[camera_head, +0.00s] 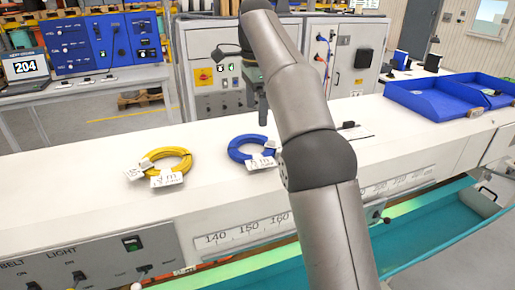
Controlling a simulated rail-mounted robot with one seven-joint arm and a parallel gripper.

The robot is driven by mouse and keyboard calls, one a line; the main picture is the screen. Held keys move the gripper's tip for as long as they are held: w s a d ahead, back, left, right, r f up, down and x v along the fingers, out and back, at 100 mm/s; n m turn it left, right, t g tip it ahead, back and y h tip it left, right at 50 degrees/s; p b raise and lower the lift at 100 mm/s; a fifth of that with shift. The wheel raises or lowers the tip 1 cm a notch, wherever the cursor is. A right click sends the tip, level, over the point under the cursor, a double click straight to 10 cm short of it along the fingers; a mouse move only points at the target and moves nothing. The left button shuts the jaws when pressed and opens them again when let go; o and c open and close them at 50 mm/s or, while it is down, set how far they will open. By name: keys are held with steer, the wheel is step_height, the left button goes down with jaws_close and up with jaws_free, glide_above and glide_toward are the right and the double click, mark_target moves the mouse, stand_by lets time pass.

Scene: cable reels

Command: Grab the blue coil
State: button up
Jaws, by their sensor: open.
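The blue coil (238,150) lies flat on the white bench top, with a white label (261,162) at its front right. My arm stands just right of it and comes close to its right side in the picture. My gripper (263,117) hangs above and behind the coil's right side, pointing down, apart from the coil as far as I can see. It is open, with nothing visible between the fingers. The fingers are small and partly hidden by my arm.
A yellow coil (182,156) with white labels lies left of the blue coil on the white bench (60,193). Blue trays (432,104) stand on the bench at the right. A small black item (348,125) lies right of my arm. The bench's left part is clear.

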steer(key=b, duration=0.2)
glide_above(259, 160)
steer(key=f, duration=1)
steer(key=shift+a, duration=0.25)
steer(key=shift+d+f+p, duration=0.15)
steer(key=shift+f+p, duration=0.1)
steer(key=shift+f, duration=1.05)
steer(key=shift+d+f+p, duration=0.1)
steer(key=shift+f+p, duration=0.15)
steer(key=shift+f, duration=1.05)
steer(key=c, duration=1.4)
